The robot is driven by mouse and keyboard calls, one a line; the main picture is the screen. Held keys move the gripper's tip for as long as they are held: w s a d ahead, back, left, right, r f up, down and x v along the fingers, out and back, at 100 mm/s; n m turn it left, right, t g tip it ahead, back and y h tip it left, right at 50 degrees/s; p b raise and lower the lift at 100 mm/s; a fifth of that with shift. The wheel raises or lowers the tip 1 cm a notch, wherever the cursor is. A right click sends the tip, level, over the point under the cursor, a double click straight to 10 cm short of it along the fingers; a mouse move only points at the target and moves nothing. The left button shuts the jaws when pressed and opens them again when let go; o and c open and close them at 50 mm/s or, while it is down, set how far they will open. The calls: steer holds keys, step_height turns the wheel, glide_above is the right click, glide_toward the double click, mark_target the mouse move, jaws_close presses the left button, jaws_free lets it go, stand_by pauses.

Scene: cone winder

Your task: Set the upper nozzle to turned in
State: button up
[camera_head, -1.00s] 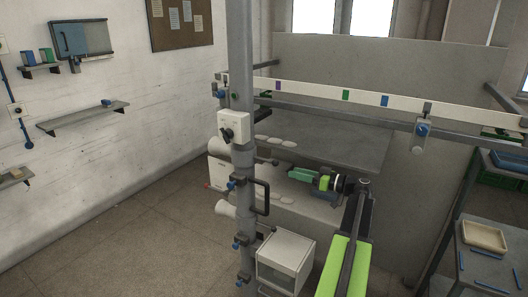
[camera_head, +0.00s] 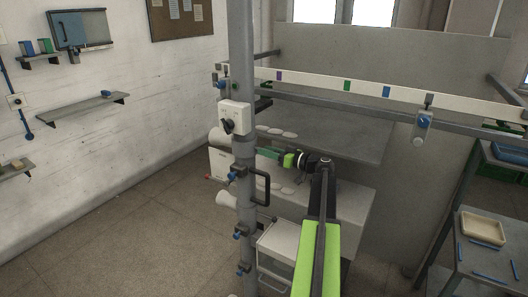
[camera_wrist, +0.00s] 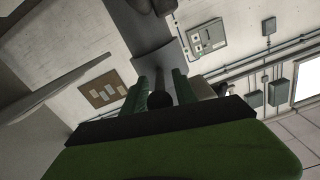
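A grey upright post (camera_head: 244,150) carries several small fittings with blue knobs. The highest on its lower half (camera_head: 235,172) sits beside the black handle; others sit below it (camera_head: 240,234). I cannot tell for sure which fitting is the upper nozzle or how it is turned. My gripper (camera_head: 262,152) points left, its tips close to the post's right side, just below the white switch box. In the wrist view its two dark green fingers (camera_wrist: 160,88) stand apart, with a dark round part between them and a grey bar beyond. I see nothing clearly held.
The white switch box (camera_head: 235,117) with a black knob is on the post. The black handle (camera_head: 261,187) juts right below my gripper. A long white rail (camera_head: 320,84) crosses behind. A white cabinet (camera_head: 277,246) stands low beside the post.

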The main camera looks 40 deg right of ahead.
steer(key=shift+w+a, duration=0.15)
steer(key=shift+w, duration=0.55)
jaws_close()
stand_by(1.0)
